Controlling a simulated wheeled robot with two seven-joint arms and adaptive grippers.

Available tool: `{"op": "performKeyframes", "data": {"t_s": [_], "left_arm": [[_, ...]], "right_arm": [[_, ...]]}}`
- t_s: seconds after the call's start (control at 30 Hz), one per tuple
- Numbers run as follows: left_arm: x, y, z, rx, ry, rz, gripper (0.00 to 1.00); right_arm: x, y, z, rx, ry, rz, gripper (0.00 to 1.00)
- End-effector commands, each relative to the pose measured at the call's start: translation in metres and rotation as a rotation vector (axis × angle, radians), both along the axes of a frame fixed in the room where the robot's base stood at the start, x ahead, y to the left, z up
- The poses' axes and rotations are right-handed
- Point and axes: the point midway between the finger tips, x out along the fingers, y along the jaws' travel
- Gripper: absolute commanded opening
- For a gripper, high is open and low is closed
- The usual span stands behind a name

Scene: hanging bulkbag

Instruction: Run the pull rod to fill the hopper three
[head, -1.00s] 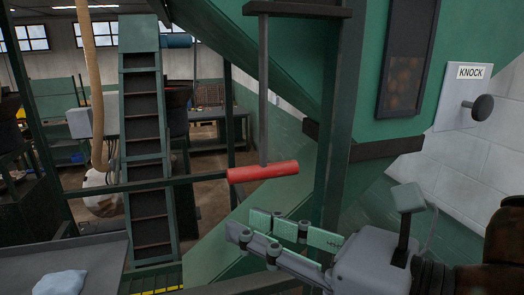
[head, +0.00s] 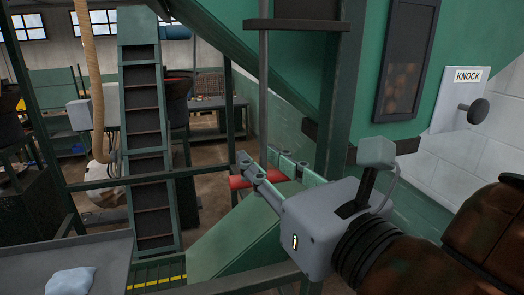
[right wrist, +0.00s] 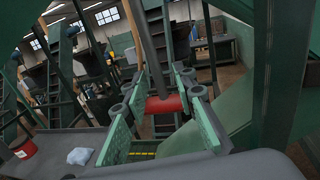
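The pull rod (head: 263,100) hangs vertically beside the green frame and ends in a red crosswise handle (head: 240,182). My right gripper (head: 259,157) is at the handle, with its fingers covering part of it in the head view. In the right wrist view the red handle (right wrist: 166,106) lies between the two green-padded fingers, which stand wide apart. I see no firm grip on it. The green hopper (head: 460,30) is at the upper right; its dark-framed window (head: 404,75) shows round brownish pieces in the lower part. My left gripper is out of view.
A white plate labelled KNOCK (head: 455,100) with a dark round knob is at the right. A green post (head: 340,90) stands close to my right gripper. A grey tray (head: 110,255) with a pale lump (head: 70,281) is at lower left. A ladder-like conveyor (head: 146,130) stands behind.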

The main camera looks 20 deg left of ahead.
Motion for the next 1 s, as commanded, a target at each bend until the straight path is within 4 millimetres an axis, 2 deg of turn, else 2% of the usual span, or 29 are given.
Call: {"op": "performKeyframes", "data": {"t_s": [0.3,0.67,1.0], "left_arm": [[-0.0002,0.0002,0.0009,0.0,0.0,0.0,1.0],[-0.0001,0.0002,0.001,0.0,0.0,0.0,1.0],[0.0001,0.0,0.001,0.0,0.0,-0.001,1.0]], "right_arm": [[0.0023,0.0023,-0.0005,0.001,-0.001,0.001,0.25],[0.0021,0.0023,-0.0005,0.0,0.0,0.001,0.0],[0.002,0.0023,-0.0003,0.0,0.0,0.001,0.0]]}}
